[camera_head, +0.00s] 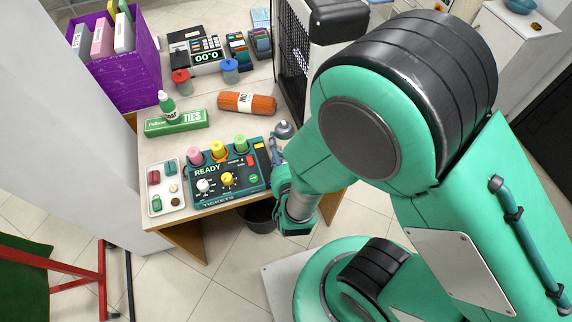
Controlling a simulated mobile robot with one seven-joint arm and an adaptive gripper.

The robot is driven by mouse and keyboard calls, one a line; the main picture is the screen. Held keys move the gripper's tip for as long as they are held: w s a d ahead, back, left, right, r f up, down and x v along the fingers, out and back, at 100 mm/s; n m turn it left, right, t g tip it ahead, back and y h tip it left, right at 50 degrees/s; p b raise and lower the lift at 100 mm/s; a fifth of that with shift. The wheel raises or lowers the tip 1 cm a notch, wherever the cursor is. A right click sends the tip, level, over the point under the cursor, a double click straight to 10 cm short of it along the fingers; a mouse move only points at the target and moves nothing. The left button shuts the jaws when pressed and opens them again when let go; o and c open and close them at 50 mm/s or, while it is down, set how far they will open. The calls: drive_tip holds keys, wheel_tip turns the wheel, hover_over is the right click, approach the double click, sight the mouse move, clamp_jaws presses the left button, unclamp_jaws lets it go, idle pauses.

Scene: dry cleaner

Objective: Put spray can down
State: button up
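No spray can shows clearly. My green arm comes in from the right and bends down to the table's front right edge, hiding much of that side. My gripper (277,152) is mostly hidden at the right of the control box; its fingers do not show clearly enough to tell open from shut. A small grey domed thing (284,130) shows just above it; I cannot tell if it is held or standing on the table. An orange cylinder (247,103) with a white label lies on its side on the table (200,139). A small green bottle (167,106) stands at the left.
The control box (228,172) with coloured knobs and spools sits at the front. A small tray (165,203) is left of it, a green ties box (176,123) behind. A till (196,51) stands at the back, a purple crate (122,74) at left. Bare table lies around the orange cylinder.

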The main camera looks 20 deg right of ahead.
drive_tip(key=p+v, duration=0.2)
drive_tip(key=v, duration=0.7)
idle(0.4)
idle(0.6)
drive_tip(key=d+r+m+g+h, duration=0.4)
drive_tip(key=d+r+m+h, duration=0.3)
drive_tip(key=d+r+m, duration=0.35)
drive_tip(key=s+d+r+m+g, duration=0.5)
drive_tip(key=d+r+m+g, duration=0.15)
drive_tip(key=m, duration=0.25)
drive_tip(key=s+a+r+m+t+y, duration=0.1)
drive_tip(key=s+a+r+m+y, duration=0.1)
drive_tip(key=a+r+m+y, duration=0.3)
drive_tip(key=s+a+r+m+y, duration=0.1)
drive_tip(key=a+r+m+y, duration=0.3)
drive_tip(key=r+m, duration=0.5)
wheel_tip(320, 180, up, 3)
drive_tip(key=shift+s+a+f+t+y, duration=0.1)
drive_tip(key=shift+s+a+t+y, duration=0.3)
drive_tip(key=shift+a, duration=0.45)
